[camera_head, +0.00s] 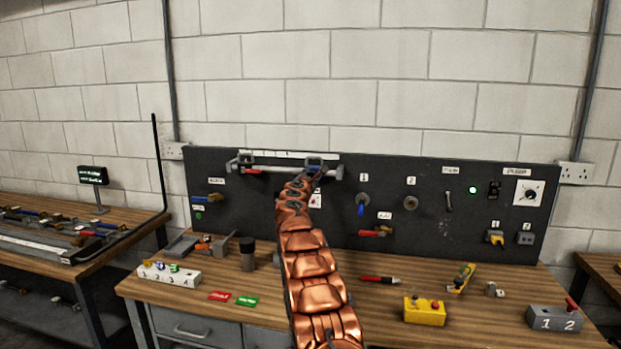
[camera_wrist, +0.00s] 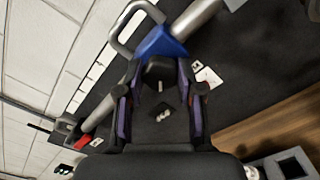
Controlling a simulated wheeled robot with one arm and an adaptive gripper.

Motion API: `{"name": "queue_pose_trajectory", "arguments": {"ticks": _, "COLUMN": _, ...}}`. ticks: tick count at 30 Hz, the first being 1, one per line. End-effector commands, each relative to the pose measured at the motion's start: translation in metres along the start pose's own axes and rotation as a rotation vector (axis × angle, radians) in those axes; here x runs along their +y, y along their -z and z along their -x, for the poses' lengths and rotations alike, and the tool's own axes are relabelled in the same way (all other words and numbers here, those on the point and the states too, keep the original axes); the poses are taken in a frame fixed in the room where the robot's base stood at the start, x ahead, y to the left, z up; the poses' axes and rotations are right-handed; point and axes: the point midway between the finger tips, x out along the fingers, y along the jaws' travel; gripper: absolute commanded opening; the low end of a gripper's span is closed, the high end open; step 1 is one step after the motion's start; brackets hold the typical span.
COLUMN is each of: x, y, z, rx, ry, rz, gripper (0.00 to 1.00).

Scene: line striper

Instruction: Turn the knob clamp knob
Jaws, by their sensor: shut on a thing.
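The knob clamp (camera_wrist: 161,45) shows in the wrist view as a blue block on a grey bar, with a grey loop handle beside it. Its dark knob (camera_wrist: 159,71) is below the block. My gripper (camera_wrist: 160,82) has its two purple and black fingers on either side of the knob and is shut on it. In the head view the blue clamp (camera_head: 314,161) is at the top of the dark panel, and my copper arm reaches up to it. My arm hides most of the knob and the gripper there.
The dark panel (camera_head: 420,235) carries several valves, switches and labels. The wooden bench (camera_head: 370,300) below holds a yellow button box (camera_head: 424,310), a red screwdriver (camera_head: 380,280), a dark cylinder (camera_head: 247,254) and a numbered white block (camera_head: 168,275). Another bench stands at left.

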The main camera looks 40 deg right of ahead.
Motion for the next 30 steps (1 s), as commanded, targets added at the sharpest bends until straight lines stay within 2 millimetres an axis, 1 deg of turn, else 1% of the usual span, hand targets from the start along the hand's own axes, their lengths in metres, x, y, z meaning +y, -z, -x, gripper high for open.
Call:
{"name": "queue_pose_trajectory", "arguments": {"ticks": 13, "x": -0.0007, "y": 0.0004, "z": -0.0002, "rx": 0.0, "ry": 0.001, "rz": 0.01, "gripper": 0.02}}
{"name": "queue_pose_trajectory", "arguments": {"ticks": 14, "x": -0.0007, "y": 0.0004, "z": -0.0002, "rx": 0.0, "ry": 0.001, "rz": 0.01, "gripper": 0.38}}
{"name": "queue_pose_trajectory", "arguments": {"ticks": 15, "x": -0.0007, "y": 0.0004, "z": -0.0002, "rx": 0.0, "ry": 0.001, "rz": 0.01, "gripper": 0.42}}
{"name": "queue_pose_trajectory", "arguments": {"ticks": 21, "x": -0.0004, "y": 0.0002, "z": -0.0001, "rx": 0.0, "ry": 0.0, "rz": 0.009, "gripper": 0.61}}
{"name": "queue_pose_trajectory", "arguments": {"ticks": 30, "x": -0.0001, "y": 0.0001, "z": 0.0002, "rx": 0.0, "ry": 0.0, "rz": 0.009, "gripper": 0.61}}
